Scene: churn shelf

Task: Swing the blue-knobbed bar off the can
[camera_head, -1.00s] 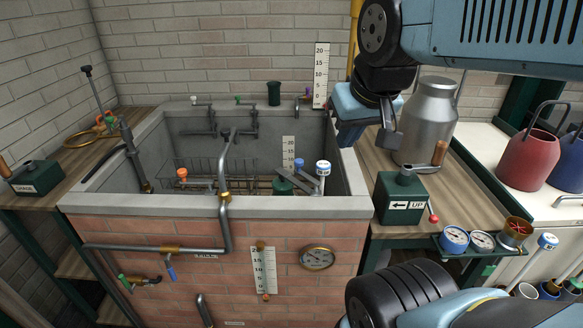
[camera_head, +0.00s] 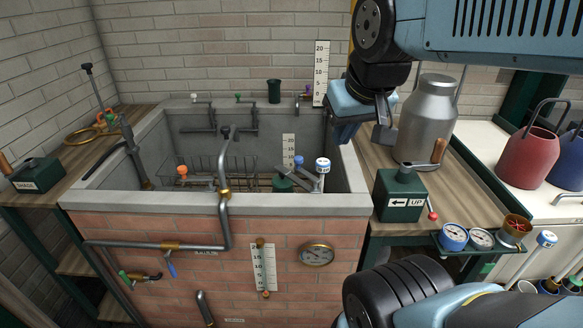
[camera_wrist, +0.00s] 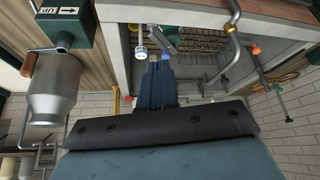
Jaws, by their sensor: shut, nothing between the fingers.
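The blue knob (camera_head: 298,160) stands on a grey bar (camera_head: 291,173) inside the basin. The bar lies over a dark green can (camera_head: 283,185), and the exact contact is too small to tell. My gripper (camera_head: 341,136) is shut and empty above the basin's right wall, up and to the right of the knob and apart from it. In the wrist view, my shut fingers (camera_wrist: 157,85) point toward the basin, with the blue knob (camera_wrist: 166,57) just beyond their tips.
A white-and-blue knob (camera_head: 322,165) stands close right of the bar. A bent grey pipe (camera_head: 224,165) rises at the basin's front wall (camera_head: 150,201). A wire basket (camera_head: 205,170) lies inside. A milk churn (camera_head: 427,120) and green lift box (camera_head: 400,195) stand right.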

